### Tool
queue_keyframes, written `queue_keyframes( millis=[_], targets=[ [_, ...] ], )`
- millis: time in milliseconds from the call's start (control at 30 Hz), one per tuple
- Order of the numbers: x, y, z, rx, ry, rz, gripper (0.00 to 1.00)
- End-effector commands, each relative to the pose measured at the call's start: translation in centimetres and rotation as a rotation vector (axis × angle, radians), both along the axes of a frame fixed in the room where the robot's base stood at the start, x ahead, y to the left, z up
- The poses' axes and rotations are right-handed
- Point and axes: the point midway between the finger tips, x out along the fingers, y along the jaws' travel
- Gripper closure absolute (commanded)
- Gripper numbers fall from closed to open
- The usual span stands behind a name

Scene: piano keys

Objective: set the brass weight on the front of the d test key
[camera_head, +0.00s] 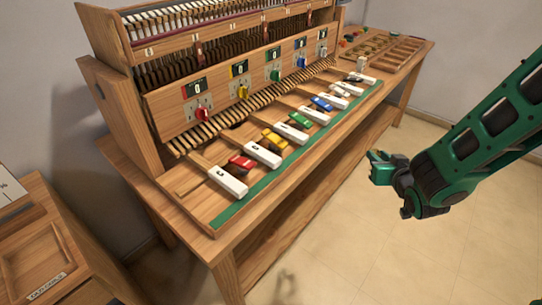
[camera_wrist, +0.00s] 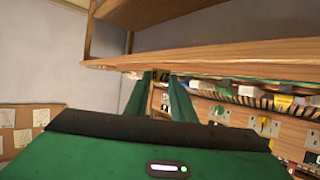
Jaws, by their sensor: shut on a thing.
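My gripper (camera_head: 378,168) hangs in the air at the right of the piano model in the head view, apart from the keys and over the floor. Its two green fingers (camera_wrist: 160,92) stand close together in the wrist view. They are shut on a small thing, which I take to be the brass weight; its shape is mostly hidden. White test keys run in a row along the bench, from the nearest one (camera_head: 228,182) to the far end (camera_head: 362,77). Their letters are too small to read, so I cannot tell which is d.
Coloured blocks, such as the red one (camera_head: 242,161), sit between the white keys. A green strip (camera_head: 285,168) lines the bench's front edge. Wooden trays (camera_head: 402,48) stand at the far end. A cabinet (camera_head: 50,255) stands at lower left. The floor in front is clear.

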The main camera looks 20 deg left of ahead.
Motion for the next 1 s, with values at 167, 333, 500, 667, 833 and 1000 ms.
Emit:
queue_keyframes(
  millis=[167, 333, 500, 667, 833, 1000],
  targets=[
    [-1.2, 2.9, 0.9, 0.005, -0.002, 0.113, 0.98],
    [-3.1, 6.8, 2.5, 0.005, -0.003, 0.263, 0.98],
    [-6.8, 12.9, 6.5, 0.000, -0.011, 0.526, 0.98],
    [-10.4, 17.1, 10.6, -0.002, -0.012, 0.732, 0.98],
    [-12.7, 19.1, 13.1, -0.002, -0.007, 0.847, 0.98],
    [-13.0, 20.7, 13.0, 0.002, -0.001, 0.880, 0.98]
  ],
)
